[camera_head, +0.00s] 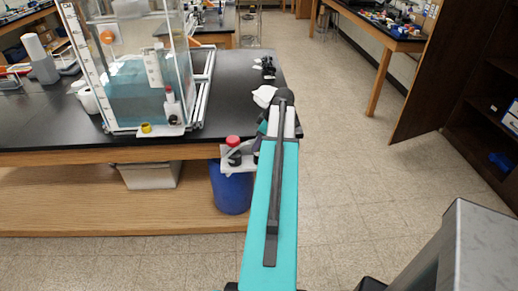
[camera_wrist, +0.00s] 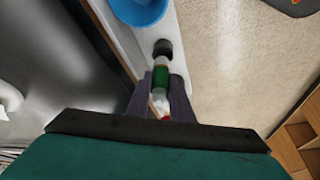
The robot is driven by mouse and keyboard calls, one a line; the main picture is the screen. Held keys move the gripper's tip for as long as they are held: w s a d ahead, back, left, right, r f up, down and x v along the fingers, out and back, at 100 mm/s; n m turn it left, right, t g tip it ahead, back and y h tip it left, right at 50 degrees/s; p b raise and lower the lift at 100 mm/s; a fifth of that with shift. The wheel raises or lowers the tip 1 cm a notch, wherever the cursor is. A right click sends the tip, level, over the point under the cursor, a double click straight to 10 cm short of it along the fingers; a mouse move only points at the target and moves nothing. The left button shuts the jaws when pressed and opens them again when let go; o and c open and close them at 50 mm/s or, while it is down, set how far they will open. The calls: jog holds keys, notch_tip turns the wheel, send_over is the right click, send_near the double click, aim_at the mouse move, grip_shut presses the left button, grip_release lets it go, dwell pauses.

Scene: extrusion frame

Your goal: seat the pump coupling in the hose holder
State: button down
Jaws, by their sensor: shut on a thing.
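My gripper (camera_wrist: 158,92) is shut on a slim upright piece with a green band (camera_wrist: 160,78), a pale part and a red end, which I take for the pump coupling. In the head view a red-capped dark piece (camera_head: 233,142) shows beside my gripper, just past the table's front edge. A white bracket (camera_head: 227,166) lies around or behind it. In the wrist view a black round part (camera_wrist: 162,47) sits on a white strip (camera_wrist: 178,62) beyond the green band. I cannot tell whether they touch, nor for sure which white part is the hose holder.
A clear tank (camera_head: 135,85) in an extrusion frame stands on the black table (camera_head: 60,128).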

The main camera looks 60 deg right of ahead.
jog(key=shift+f+p, duration=0.75)
jog(key=shift+f, duration=1)
jog(key=c, duration=1.8)
grip_release()
jog(key=shift+c, duration=0.2)
jog(key=shift+r, duration=0.15)
jog(key=b+v, duration=0.2)
jog(key=v, duration=0.9)
jog(key=shift+r, duration=0.4)
jog(key=shift+s, duration=0.1)
